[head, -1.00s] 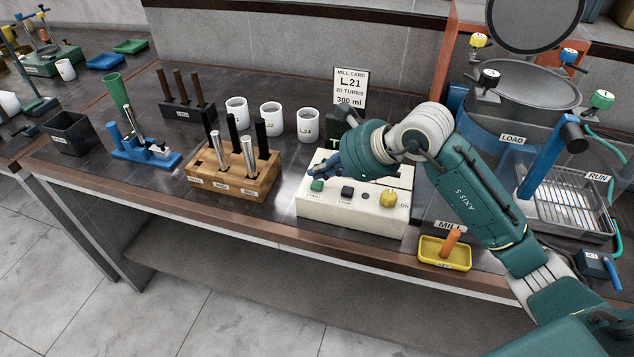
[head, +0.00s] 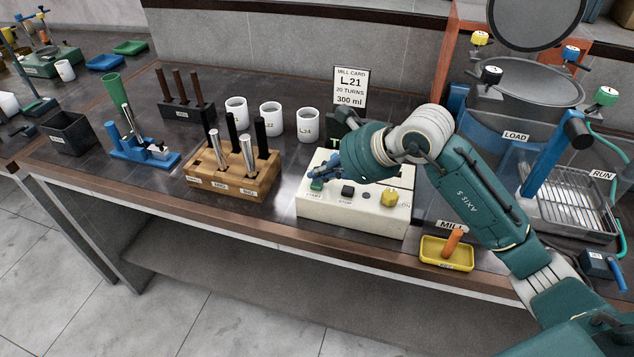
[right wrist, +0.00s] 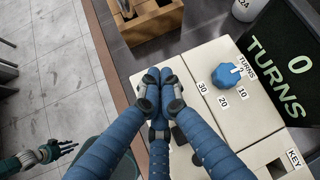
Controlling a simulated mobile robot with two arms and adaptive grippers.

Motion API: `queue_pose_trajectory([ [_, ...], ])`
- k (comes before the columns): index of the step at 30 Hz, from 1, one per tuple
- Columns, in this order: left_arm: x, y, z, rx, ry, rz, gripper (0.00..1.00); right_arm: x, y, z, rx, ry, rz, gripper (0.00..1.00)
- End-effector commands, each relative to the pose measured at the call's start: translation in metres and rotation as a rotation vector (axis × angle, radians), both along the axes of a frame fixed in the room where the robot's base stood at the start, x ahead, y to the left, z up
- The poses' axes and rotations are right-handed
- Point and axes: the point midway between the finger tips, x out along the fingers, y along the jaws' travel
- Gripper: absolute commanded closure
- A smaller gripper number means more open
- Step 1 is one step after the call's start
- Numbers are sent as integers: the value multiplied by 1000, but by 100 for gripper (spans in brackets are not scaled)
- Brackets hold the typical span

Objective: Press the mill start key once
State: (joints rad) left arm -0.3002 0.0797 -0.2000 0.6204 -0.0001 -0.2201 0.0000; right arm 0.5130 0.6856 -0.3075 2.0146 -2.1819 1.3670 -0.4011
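The mill's control box (head: 340,211) is cream, on the bench's front part. Its green start key (head: 316,185) is at the box's front left, partly covered by my right gripper. My right gripper (head: 317,173) has its blue fingers drawn together, tips right at the green key; whether they touch it I cannot tell. In the right wrist view the closed fingertips (right wrist: 153,74) are over the box and hide the key. A black key (head: 348,191) and a yellow knob (head: 389,199) sit to its right. My left gripper (right wrist: 58,150) is spread open, far off over the floor.
A display (right wrist: 288,60) reads 0 TURNS beside a blue turns dial (right wrist: 229,84). A wooden rod block (head: 230,184) stands left of the box, white cups (head: 307,124) behind. A yellow tray (head: 432,255) with an orange piece lies to the right, below the mill.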

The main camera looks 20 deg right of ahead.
Motion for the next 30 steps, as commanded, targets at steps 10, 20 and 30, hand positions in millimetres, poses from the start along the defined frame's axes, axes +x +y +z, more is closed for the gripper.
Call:
queue_pose_trajectory([
  [10, 0, 0, -5, 0, 0, 0, 67, 0, 0, -5, 0, 0, 0, 100],
  [20, 0, 0, -9, 0, 0, 0, 67, 0, 0, -8, -1, 1, 0, 100],
  [30, 0, 0, -9, 0, 0, 0, 67, 0, 0, -9, 0, 1, 0, 100],
])
